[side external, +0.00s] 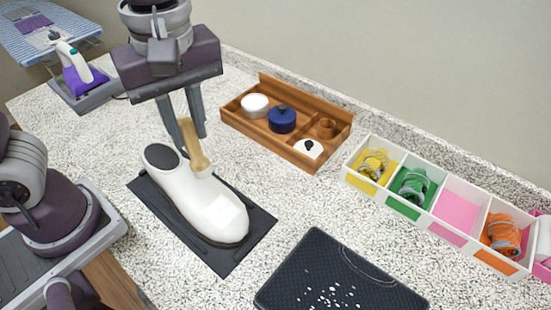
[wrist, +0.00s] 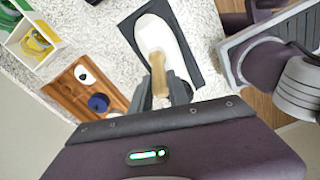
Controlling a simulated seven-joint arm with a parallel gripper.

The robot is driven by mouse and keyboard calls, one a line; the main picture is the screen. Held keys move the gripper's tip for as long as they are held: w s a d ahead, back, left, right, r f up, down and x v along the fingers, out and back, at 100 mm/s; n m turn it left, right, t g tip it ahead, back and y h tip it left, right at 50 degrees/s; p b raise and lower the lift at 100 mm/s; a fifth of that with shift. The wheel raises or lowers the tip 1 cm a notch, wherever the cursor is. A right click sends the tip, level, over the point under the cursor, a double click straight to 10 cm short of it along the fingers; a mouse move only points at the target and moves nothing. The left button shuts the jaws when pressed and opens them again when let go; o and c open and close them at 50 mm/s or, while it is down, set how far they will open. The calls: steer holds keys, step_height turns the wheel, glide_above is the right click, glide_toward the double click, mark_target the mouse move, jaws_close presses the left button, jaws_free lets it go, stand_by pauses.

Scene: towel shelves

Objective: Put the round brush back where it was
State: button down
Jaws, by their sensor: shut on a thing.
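My gripper (side external: 194,138) is shut on the wooden handle of the round brush (side external: 197,159), holding it over a white shoe form (side external: 211,208). The brush slants, its pale lower end close to the top of the shoe; I cannot tell whether they touch. In the wrist view the tan handle (wrist: 158,73) shows between the fingers, with the shoe beyond it.
The shoe lies on a black mat (side external: 255,250). A dark board (side external: 300,268) with white specks lies at the front. White bins (side external: 430,225) with coloured fronts stand at the right. A steam iron (side external: 76,68) stands at the far left. Speckled counter is clear between mat and tray.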

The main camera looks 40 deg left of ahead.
steer(key=w+d+m+t, duration=0.1)
steer(key=w+d+m, duration=0.15)
steer(key=w, duration=0.75)
steer(key=w+d+m+t+y, duration=0.15)
steer(key=w+m, duration=0.25)
steer(key=w, duration=0.6)
steer(key=w+d+m+t, duration=0.2)
steer(key=w+m, duration=0.1)
steer(key=w, duration=0.8)
step_height(320, 180, down, 10)
steer(key=shift+w+a+f, duration=0.15)
steer(key=shift+w+f, duration=0.05)
steer(key=shift+w, duration=0.05)
steer(key=shift+f+m+h, duration=0.1)
steer(key=shift+m+h, duration=0.15)
steer(key=shift+f, duration=0.4)
steer(key=shift+f, duration=0.1)
steer(key=c, duration=1.3)
jaws_free()
steer(key=shift+o, duration=0.2)
